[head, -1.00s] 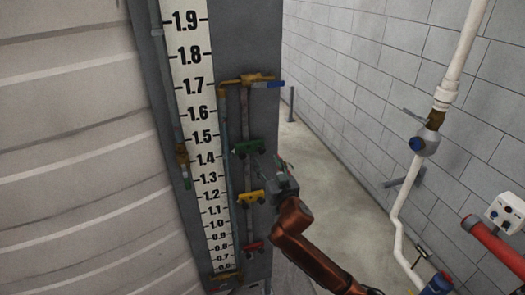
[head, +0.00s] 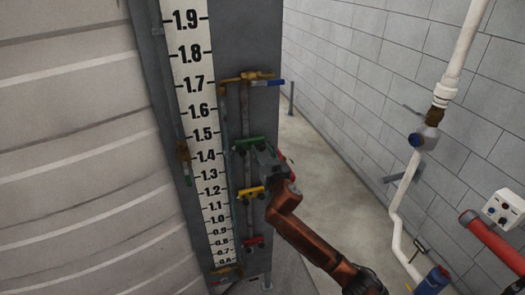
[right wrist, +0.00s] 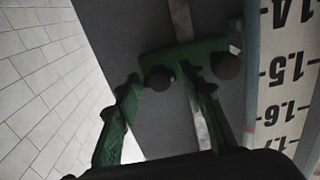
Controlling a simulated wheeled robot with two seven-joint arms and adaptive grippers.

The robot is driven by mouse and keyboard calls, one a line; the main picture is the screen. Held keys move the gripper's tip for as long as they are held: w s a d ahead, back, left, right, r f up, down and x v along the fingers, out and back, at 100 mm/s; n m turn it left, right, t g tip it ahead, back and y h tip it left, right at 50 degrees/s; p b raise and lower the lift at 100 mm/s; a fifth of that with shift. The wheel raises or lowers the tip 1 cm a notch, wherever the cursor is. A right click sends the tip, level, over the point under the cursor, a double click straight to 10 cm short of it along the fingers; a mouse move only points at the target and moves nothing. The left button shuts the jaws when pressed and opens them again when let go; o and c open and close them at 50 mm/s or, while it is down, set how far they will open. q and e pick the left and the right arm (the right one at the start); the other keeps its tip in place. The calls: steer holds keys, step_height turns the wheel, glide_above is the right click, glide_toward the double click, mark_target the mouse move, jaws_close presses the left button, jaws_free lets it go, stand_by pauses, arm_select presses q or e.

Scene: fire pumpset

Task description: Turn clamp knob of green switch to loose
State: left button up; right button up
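The green switch (head: 246,143) is mounted on the dark grey panel beside the number scale, above the yellow switch. In the right wrist view the green switch (right wrist: 182,56) has two dark round knobs, a left one (right wrist: 160,78) and a right one (right wrist: 227,66). My right gripper (head: 264,152) is at the right end of the green switch in the head view. In the right wrist view its fingers (right wrist: 162,72) are apart, with the left knob between the tips. I cannot tell whether they touch the knob. My left gripper is not in view.
The yellow switch (head: 250,193) and red switch (head: 254,243) sit below on the same panel. A brass valve with a blue handle (head: 268,83) is above. A white pipe (head: 405,190) runs along the block wall at right. The floor between is clear.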

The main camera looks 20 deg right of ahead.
steer(key=c, duration=0.8)
steer(key=shift+n, duration=0.4)
steer(key=n+p, duration=0.1)
steer(key=n, duration=0.2)
steer(key=n+p, duration=0.1)
steer(key=n, duration=0.2)
steer(key=shift+n, duration=0.4)
steer(key=n+p, duration=0.2)
steer(key=n, duration=0.4)
steer(key=shift+n+p, duration=0.3)
steer(key=shift+n, duration=1.8)
